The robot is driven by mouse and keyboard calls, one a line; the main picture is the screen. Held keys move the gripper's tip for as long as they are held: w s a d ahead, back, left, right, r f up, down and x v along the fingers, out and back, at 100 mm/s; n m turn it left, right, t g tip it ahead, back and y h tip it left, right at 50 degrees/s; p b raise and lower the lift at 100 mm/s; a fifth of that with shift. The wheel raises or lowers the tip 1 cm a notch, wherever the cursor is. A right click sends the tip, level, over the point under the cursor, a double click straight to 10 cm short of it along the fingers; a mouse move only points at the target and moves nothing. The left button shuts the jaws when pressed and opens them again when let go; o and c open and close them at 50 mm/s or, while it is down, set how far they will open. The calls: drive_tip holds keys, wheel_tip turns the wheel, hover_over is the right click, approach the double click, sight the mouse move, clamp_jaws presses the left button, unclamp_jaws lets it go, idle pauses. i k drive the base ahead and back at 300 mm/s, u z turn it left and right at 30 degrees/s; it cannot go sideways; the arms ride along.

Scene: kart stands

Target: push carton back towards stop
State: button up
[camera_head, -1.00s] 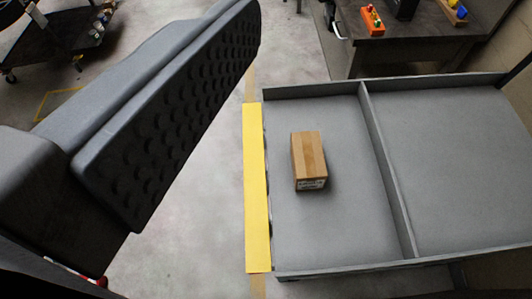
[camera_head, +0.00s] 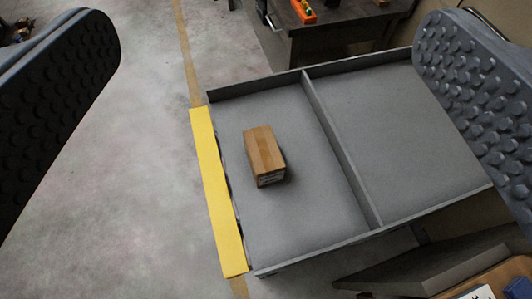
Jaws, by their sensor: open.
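A small brown carton (camera_head: 265,155) with a tan tape strip and a white label on its near end sits on the grey tray (camera_head: 290,215). It lies in the tray's left compartment, between the yellow front strip (camera_head: 217,190) and a raised grey divider (camera_head: 340,150), touching neither. The divider may be the stop; I cannot tell for certain. My gripper (camera_head: 268,125) is open and empty, its two studded dark fingers wide apart at the left and right picture edges. The carton shows between them, apart from both. The right finger hides part of the tray's right compartment.
A dark workbench (camera_head: 335,30) with an orange item (camera_head: 303,11) stands behind the tray. Another dark surface (camera_head: 440,268) with a blue item lies at the lower right. Low walls bound the tray's far and near sides.

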sight(268, 167)
drive_tip(key=u, duration=1.75)
drive_tip(key=k, duration=0.85)
drive_tip(key=z, duration=1.2)
drive_tip(key=i, duration=1)
drive_tip(key=u, duration=0.05)
